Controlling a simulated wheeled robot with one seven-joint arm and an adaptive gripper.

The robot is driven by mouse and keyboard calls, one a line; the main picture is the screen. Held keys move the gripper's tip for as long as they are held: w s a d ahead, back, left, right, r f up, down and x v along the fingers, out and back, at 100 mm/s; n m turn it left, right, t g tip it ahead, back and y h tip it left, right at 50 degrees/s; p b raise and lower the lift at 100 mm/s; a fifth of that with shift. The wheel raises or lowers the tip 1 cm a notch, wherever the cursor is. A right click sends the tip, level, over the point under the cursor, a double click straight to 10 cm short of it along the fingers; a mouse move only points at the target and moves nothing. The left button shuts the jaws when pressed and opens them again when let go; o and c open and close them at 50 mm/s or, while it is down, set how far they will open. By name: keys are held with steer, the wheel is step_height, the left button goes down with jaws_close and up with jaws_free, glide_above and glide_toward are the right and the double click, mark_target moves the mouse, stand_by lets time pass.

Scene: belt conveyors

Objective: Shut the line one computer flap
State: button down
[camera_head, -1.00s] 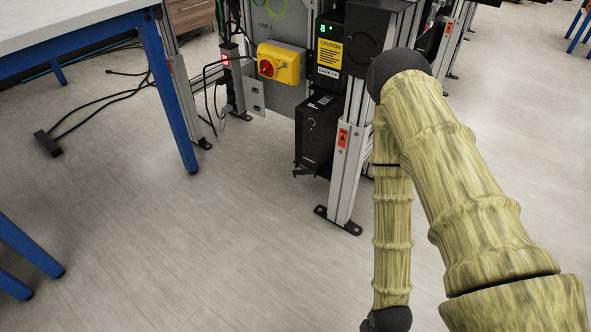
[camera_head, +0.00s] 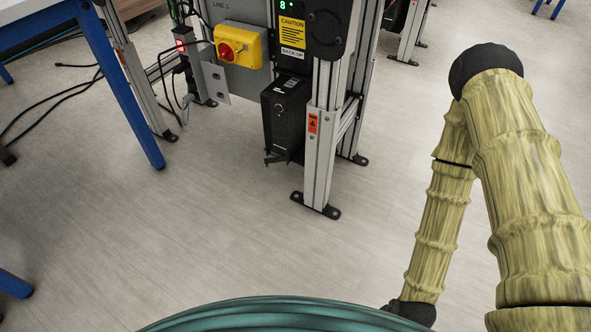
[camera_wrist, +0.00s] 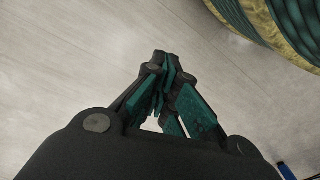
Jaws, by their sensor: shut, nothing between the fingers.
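The line one computer (camera_head: 284,118) is a black upright box low on the conveyor frame, under the grey panel lettered LINE 1 (camera_head: 228,8), in the head view. A small dark piece (camera_head: 272,159) juts out at its lower left edge. I cannot tell whether this is the flap or a bracket, nor how far any flap stands open. My gripper (camera_wrist: 161,62) shows in the wrist view with its dark and teal fingers together, empty, over bare floor. In the head view my arm is at the right, apart from the computer, and the gripper is not visible.
A yellow switch box with a red knob (camera_head: 226,50) and a black unit with a caution label (camera_head: 292,34) sit above the computer. An aluminium leg (camera_head: 321,160) stands right of it. A blue-legged table (camera_head: 122,85) is at left. The floor in front is clear.

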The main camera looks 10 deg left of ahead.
steer(key=w+a+f+m+t+y, duration=0.15)
steer(key=w+a+f, duration=0.25)
steer(key=w+a, duration=0.45)
steer(key=m+t+y, duration=0.4)
steer(key=m+t, duration=0.8)
steer(key=t, duration=0.3)
glide_toward(270, 161)
steer(key=shift+b+x, duration=2.65)
steer(key=shift+b, duration=0.55)
